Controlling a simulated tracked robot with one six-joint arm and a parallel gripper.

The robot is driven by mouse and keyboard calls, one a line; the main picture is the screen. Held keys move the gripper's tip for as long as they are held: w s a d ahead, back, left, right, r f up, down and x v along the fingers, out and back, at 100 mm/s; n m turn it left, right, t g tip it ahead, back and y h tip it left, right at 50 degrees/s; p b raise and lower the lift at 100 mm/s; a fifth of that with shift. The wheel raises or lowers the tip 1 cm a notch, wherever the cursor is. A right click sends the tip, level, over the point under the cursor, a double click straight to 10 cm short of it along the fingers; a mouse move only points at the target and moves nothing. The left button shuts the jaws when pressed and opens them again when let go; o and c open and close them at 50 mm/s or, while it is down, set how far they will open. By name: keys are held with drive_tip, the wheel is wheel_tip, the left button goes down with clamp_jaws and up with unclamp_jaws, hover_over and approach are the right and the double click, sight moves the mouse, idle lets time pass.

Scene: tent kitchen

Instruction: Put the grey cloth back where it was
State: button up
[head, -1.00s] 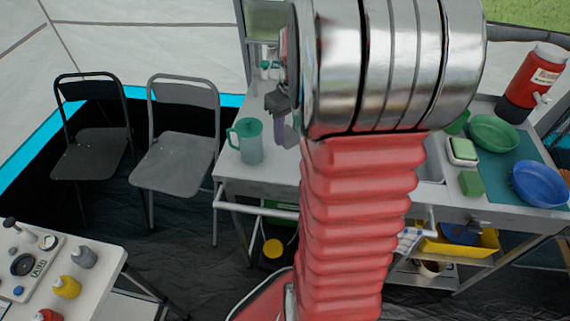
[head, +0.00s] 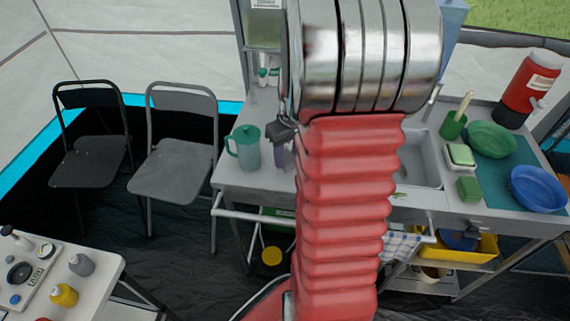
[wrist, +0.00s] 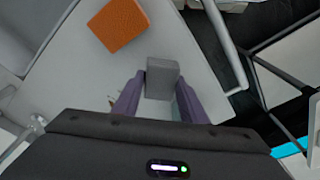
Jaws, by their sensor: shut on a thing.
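My gripper (wrist: 160,92) has two purple fingers and is shut on a small grey block-like thing (wrist: 162,76), which I take for the grey cloth; it looks folded. In the wrist view it is held above or at a pale white worktop (wrist: 195,55); I cannot tell whether it touches. In the head view my gripper (head: 281,157) shows only in part, behind my red arm, pointing down at the left part of the sink table, just right of the teal jug (head: 247,150). The cloth is hidden there.
An orange sponge-like block (wrist: 118,24) lies close to the held thing. The sink basin (head: 420,160) is right of my arm, with green and blue dishes beyond. A checked towel (head: 402,246) hangs on the front rail. Two folding chairs (head: 178,170) stand left.

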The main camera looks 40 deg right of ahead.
sight(287, 163)
drive_tip(key=shift+f, duration=1.65)
drive_tip(key=shift+f, duration=0.1)
drive_tip(key=o, duration=0.9)
drive_tip(key=shift+o, duration=0.2)
drive_tip(key=r, duration=0.4)
drive_tip(key=s+r, duration=0.1)
drive_tip(key=r, duration=0.7)
drive_tip(key=shift+s+a+r, duration=0.1)
drive_tip(key=shift+s, duration=0.15)
